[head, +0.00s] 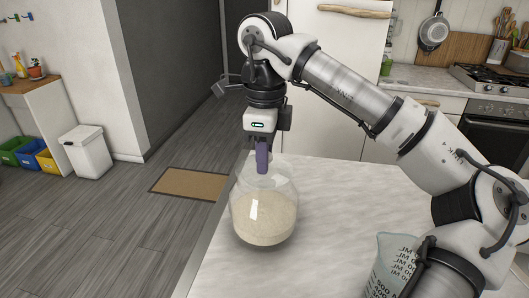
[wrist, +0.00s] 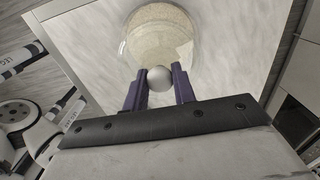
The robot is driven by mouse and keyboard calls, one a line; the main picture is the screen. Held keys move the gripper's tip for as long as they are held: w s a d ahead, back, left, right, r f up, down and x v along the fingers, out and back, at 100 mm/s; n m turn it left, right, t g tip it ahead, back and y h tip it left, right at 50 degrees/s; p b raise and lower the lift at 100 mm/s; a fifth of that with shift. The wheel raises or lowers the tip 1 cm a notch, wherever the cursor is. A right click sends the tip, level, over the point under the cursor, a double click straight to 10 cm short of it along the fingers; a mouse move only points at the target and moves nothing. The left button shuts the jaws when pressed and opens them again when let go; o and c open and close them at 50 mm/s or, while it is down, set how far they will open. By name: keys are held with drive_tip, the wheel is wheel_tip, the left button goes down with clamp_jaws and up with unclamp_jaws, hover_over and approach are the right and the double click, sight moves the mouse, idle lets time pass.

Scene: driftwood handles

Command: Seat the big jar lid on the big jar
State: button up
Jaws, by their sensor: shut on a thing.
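The big jar (head: 264,218) is a round clear glass jar, part filled with pale grain, upright near the left edge of the pale table. It also shows in the wrist view (wrist: 160,42), just beyond the fingertips. My gripper (head: 262,168) points down over the jar's mouth. In the wrist view my purple fingers (wrist: 160,82) are shut on a round grey knob (wrist: 160,77), which looks like the knob of the big jar lid. The lid's disc is hard to make out against the clear glass. I cannot tell whether it touches the jar's rim.
The marble-look table (head: 330,205) is clear to the right of the jar. A pale measuring jug (head: 391,262) with dark markings stands at the front right, partly behind my arm. Floor with a brown mat (head: 190,184) lies beyond the table's left edge.

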drive_tip(key=shift+f, duration=0.15)
drive_tip(key=o, duration=1.1)
drive_tip(key=shift+c, duration=0.2)
